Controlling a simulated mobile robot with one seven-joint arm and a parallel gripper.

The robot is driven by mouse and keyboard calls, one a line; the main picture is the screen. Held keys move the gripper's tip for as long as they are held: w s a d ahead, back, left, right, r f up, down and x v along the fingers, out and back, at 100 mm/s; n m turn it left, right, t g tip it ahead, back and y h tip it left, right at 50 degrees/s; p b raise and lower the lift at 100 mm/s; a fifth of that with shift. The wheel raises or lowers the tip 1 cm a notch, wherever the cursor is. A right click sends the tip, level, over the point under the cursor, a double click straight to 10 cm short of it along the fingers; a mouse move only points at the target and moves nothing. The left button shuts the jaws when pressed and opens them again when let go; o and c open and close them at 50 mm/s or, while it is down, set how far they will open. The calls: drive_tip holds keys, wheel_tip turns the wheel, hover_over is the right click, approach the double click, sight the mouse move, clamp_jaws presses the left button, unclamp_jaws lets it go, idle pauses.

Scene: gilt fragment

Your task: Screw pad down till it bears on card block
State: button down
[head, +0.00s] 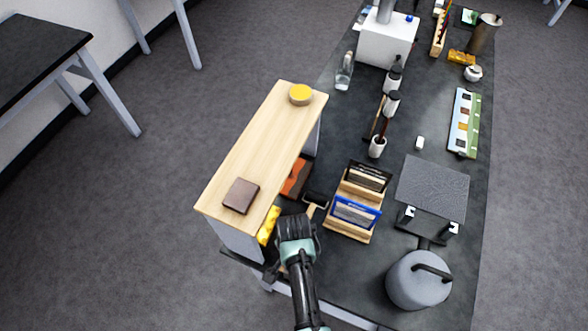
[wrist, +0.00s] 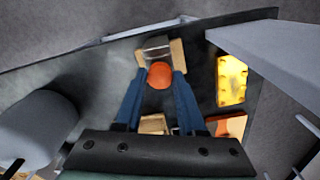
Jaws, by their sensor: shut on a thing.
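My gripper (wrist: 159,74) is shut on a round orange knob (wrist: 160,75), with a blue finger on each side of it. Directly past the knob in the wrist view is a small wooden fixture (wrist: 177,52) with a grey, glassy-looking middle part (wrist: 155,47). I cannot make out the pad or the card block as separate parts, nor whether they touch. In the head view my gripper (head: 297,232) is low over the bench near its front edge and hides the knob and most of the fixture.
A wooden-topped shelf (head: 262,150) stands close left of my gripper, with a yellow piece (head: 268,225) beside it. A wooden rack (head: 345,232) with framed cards is close right. A grey lidded pot (head: 418,280) stands at front right. A dark roller (head: 316,199) lies behind.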

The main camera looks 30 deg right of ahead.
drive_tip(key=m, duration=0.4)
drive_tip(key=shift+r+m, duration=0.1)
drive_tip(key=shift+m, duration=0.3)
drive_tip(key=m+p, duration=0.1)
drive_tip(key=m, duration=0.3)
drive_tip(key=shift+m, duration=0.4)
drive_tip(key=c, duration=0.5)
unclamp_jaws()
wheel_tip(320, 180, up, 13)
drive_tip(key=b, duration=0.2)
